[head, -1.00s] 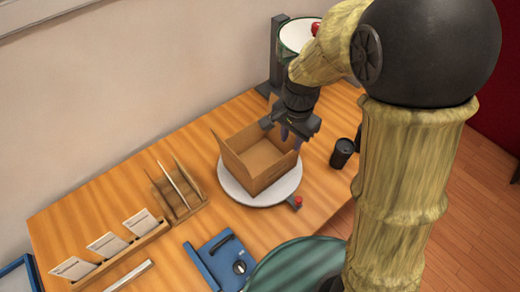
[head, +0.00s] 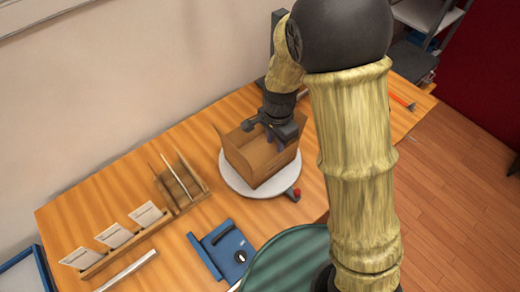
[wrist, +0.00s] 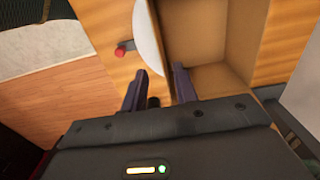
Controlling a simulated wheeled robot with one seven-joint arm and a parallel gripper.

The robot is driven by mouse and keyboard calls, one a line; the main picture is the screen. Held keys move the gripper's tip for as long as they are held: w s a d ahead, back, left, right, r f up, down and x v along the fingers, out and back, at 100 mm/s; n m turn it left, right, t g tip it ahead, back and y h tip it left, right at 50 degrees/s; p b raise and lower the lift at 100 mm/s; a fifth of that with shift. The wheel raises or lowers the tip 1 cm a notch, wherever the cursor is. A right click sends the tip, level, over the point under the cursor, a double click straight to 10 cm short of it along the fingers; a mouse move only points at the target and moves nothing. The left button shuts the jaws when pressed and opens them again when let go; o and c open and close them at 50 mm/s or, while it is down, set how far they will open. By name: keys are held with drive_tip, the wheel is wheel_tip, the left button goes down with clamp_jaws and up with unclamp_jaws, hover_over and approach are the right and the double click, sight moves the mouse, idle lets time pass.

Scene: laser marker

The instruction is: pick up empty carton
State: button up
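The empty carton (head: 250,163) is an open-topped brown box standing on a round white turntable (head: 233,181). My gripper (head: 272,137) is at the carton's far-right side, at the height of its rim. In the wrist view my gripper (wrist: 159,80) is open, with its two dark fingers apart. The left finger lies outside the carton, over the turntable side, and the right finger shows against the carton's inside (wrist: 215,45). One carton wall runs between the fingers. Whether either finger touches it cannot be told.
A red knob (head: 296,192) sticks out beside the turntable. A wooden rack (head: 180,183), a card holder (head: 125,245) and a blue device (head: 222,250) stand to the left and front. A green round surface (head: 285,262) is at the near edge. The wall lies behind the table.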

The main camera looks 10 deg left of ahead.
sight(275, 157)
wheel_tip(275, 157, down, 6)
drive_tip(key=shift+r+p, duration=0.1)
drive_tip(key=shift+p, duration=0.45)
drive_tip(key=f, duration=0.1)
drive_tip(key=f+p, duration=0.1)
drive_tip(key=f, duration=0.1)
drive_tip(key=f+p, duration=0.1)
drive_tip(key=f, duration=0.1)
drive_tip(key=shift+w+d+f, duration=0.1)
drive_tip(key=shift+w+d, duration=0.15)
idle(0.3)
clamp_jaws()
idle(1.3)
